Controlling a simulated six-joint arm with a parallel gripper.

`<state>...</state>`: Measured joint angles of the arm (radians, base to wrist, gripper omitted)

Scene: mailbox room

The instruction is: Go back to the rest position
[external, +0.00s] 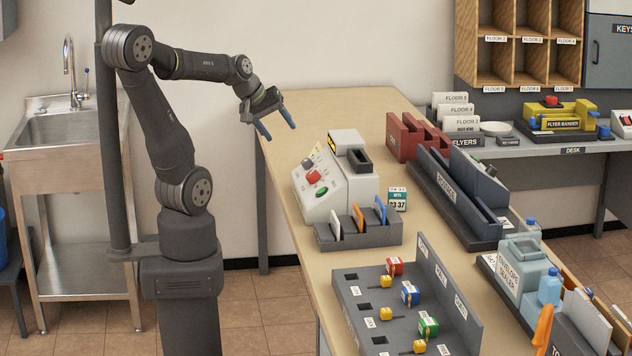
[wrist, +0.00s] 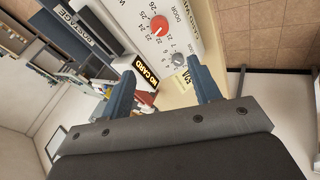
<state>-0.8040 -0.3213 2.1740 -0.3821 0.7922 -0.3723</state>
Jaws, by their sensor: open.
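My gripper (external: 275,128) is up in the air over the far left part of the wooden-topped table (external: 330,103), left of and above the white control machine. Its two blue-grey fingers are apart with nothing between them. In the wrist view my gripper (wrist: 160,88) is also open and empty. Beyond the fingers the machine's panel (wrist: 165,32) shows a red knob, a grey knob and a "NO CARD" display (wrist: 138,82).
The white machine (external: 338,180) stands near my gripper, with a grey card rack (external: 357,235) in front. A grey key board (external: 400,310), a red sorter (external: 415,138) and a postage rack (external: 455,195) crowd the table. A metal sink (external: 70,135) stands left.

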